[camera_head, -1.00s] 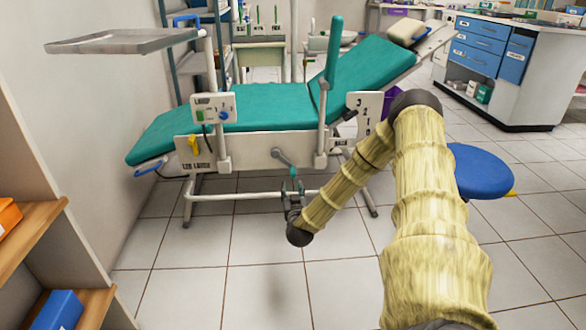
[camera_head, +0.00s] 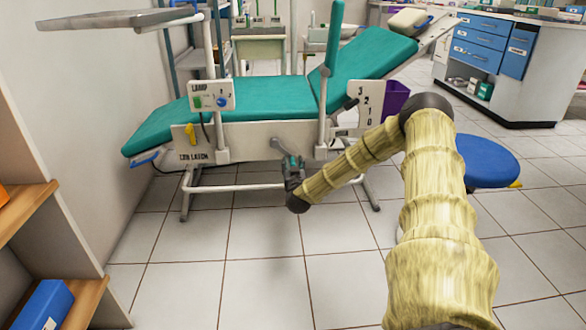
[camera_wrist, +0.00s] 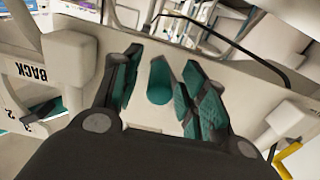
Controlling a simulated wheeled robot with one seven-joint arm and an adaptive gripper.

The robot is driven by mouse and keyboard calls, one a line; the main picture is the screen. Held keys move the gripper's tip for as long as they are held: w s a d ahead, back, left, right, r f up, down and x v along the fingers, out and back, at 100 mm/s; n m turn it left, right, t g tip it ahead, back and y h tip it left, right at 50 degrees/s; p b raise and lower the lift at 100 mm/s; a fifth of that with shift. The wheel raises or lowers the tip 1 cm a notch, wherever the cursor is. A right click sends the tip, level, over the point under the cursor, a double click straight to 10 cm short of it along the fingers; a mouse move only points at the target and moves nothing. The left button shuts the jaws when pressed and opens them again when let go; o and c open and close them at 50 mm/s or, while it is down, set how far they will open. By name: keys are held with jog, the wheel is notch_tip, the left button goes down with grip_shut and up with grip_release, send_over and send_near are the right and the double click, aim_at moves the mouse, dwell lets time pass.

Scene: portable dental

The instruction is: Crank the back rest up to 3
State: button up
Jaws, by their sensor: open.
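The teal back rest (camera_head: 372,62) of the dental chair slopes up to the right. A white scale plate (camera_head: 372,112) under it reads 3, 2, 1, 0 from the top. A dark pointer (camera_head: 351,103) is beside the plate; its exact reading is too small to tell. The grey crank (camera_head: 281,149) is on the white side rail and slants down to the right. My gripper (camera_head: 291,162) is open at the crank's lower end. In the wrist view its teal-padded fingers (camera_wrist: 160,62) stand either side of a teal crank handle (camera_wrist: 159,82), with gaps showing.
A control box (camera_head: 211,96) and a tray (camera_head: 120,19) stand on posts at the left. A blue stool (camera_head: 486,160) is right of my arm, and a shelf (camera_head: 35,215) is at the lower left. Tiled floor in front is clear.

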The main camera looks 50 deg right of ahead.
jog(key=shift+w+d, duration=0.15)
jog(key=shift+d, duration=0.05)
grip_shut()
jog(key=shift+r, duration=0.15)
jog(key=r+n+p, duration=0.1)
jog(key=p, duration=0.2)
jog(key=shift+d, duration=0.15)
jog(key=r+n+p, duration=0.1)
jog(key=n+p, duration=0.1)
jog(key=p, duration=0.2)
jog(key=s+d+r+n+p, duration=0.1)
jog(key=r+n+p, duration=0.1)
jog(key=p, duration=0.3)
jog(key=r+n+p, duration=0.2)
jog(key=n+p, duration=0.1)
jog(key=p, duration=0.2)
jog(key=shift+s+d+r+n, duration=0.15)
jog(key=shift+s+d+n, duration=0.15)
jog(key=shift+s+n, duration=0.1)
